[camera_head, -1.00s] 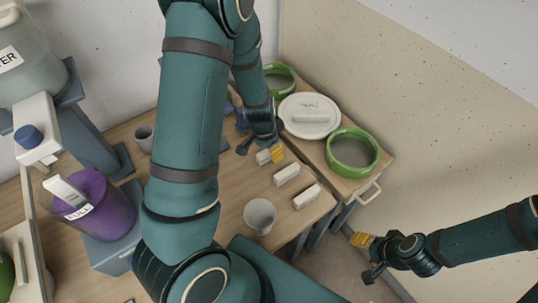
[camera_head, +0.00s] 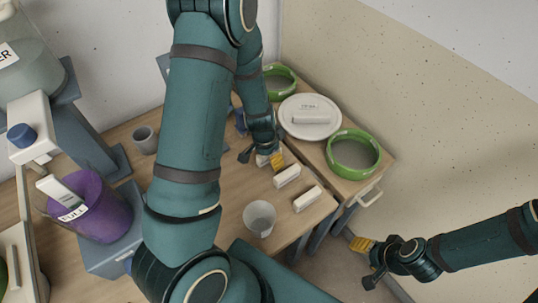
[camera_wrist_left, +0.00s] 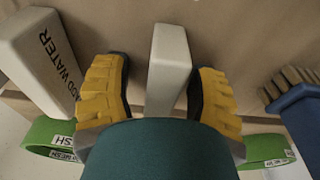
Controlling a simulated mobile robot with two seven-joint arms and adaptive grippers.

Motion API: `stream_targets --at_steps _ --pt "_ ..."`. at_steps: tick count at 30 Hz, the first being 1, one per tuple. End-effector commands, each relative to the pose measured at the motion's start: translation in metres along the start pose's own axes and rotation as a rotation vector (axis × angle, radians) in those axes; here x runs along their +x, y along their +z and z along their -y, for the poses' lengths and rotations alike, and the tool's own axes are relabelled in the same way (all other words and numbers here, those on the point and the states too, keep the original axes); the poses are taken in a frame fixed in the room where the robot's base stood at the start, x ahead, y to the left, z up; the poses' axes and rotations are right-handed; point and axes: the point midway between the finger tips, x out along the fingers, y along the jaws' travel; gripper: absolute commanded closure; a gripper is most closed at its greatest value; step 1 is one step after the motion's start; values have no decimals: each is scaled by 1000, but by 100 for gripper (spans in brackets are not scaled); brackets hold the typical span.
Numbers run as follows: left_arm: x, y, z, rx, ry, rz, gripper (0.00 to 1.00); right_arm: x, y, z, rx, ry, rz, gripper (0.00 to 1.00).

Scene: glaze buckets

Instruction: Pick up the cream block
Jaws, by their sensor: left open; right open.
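A plain pale cream block (camera_wrist_left: 168,62) lies on the wooden table between the open fingers of my left gripper (camera_wrist_left: 165,85), with a gap on each side. In the head view my left gripper (camera_head: 265,157) is low over this block, and its fingers hide most of it. A second pale block (camera_head: 287,176) and a third (camera_head: 307,199) lie nearby in a row towards the table's front right. In the wrist view a neighbouring block (camera_wrist_left: 38,62) reads "ADD WATER". My right gripper (camera_head: 367,262) is open and empty, off the table at the lower right.
A white lid (camera_head: 309,117) and a green-rimmed sieve (camera_head: 354,154) sit behind the blocks, with another green ring (camera_head: 280,79) further back. A cup (camera_head: 259,218) stands in front. A purple bucket (camera_head: 92,205) is at left. A blue-handled brush (camera_wrist_left: 298,108) lies beside my left gripper.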

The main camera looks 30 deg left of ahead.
Motion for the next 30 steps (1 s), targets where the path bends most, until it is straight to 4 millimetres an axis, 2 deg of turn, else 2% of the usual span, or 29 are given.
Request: stream_targets --at_steps 9,10,13,15,30 --pt "1 0 0 0 0 0 43 1 0 0 0 0 0 42" --pt "1 0 0 0 0 0 47 1 0 0 0 0 0 42" --pt "1 0 0 0 0 0 82 1 0 0 0 0 0 42" --pt "1 0 0 1 -1 -1 100 1 0 0 0 0 0 42" --pt "0 1 1 -1 -2 1 100 0 0 0 0 0 0 42"
